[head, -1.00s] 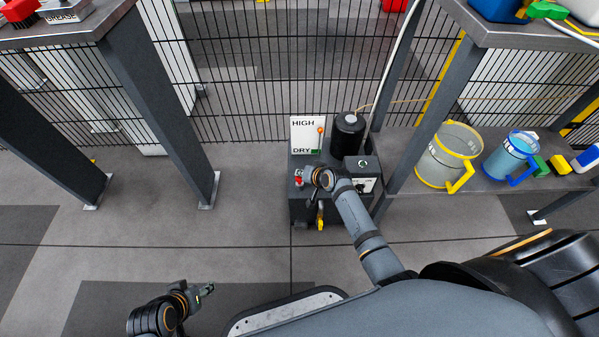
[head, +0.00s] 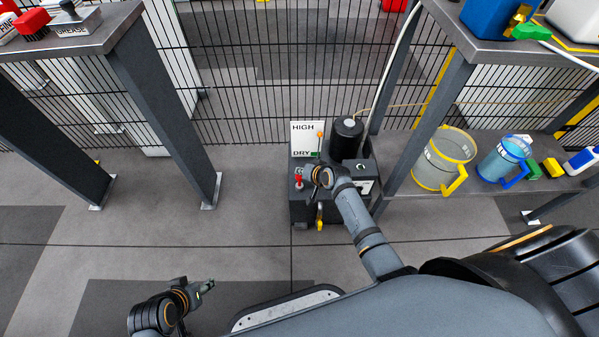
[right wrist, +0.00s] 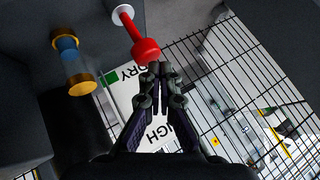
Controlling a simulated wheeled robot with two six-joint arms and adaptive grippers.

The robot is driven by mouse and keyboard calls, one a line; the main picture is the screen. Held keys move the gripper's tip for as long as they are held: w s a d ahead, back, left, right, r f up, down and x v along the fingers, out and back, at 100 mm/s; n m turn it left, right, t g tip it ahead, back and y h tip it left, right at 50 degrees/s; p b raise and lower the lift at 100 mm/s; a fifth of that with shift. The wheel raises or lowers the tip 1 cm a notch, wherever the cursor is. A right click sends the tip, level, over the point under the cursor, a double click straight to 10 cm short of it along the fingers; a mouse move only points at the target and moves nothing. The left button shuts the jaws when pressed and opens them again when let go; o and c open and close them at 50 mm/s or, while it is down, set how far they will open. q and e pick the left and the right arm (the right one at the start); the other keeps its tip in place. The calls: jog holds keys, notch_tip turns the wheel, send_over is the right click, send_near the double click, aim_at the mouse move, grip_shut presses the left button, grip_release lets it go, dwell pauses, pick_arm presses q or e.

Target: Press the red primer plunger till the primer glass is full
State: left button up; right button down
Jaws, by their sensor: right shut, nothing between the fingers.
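The red primer plunger (head: 298,181) stands on top of the dark pump unit (head: 300,212). In the right wrist view the plunger's red knob (right wrist: 146,50) sits on a red rod from a white collar. My right gripper (right wrist: 160,72) is shut and empty, its fingertips close to the knob; I cannot tell whether they touch. The primer glass (right wrist: 70,57), a clear cylinder with yellow end caps, shows blue liquid in only part of its length. My left gripper (head: 207,287) is away at the lower left, too small to tell open or shut.
A HIGH/DRY sign (head: 302,134) and a black cylinder (head: 346,137) stand at the unit's back. A mesh fence (head: 250,100) runs behind. Floor at left is clear.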

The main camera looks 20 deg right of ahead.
jog(key=shift+r, duration=0.45)
jog(key=shift+r+p, duration=0.1)
jog(key=shift+p, duration=0.25)
notch_tip(320, 180, up, 5)
jog(key=p, duration=0.5)
dwell(0.4)
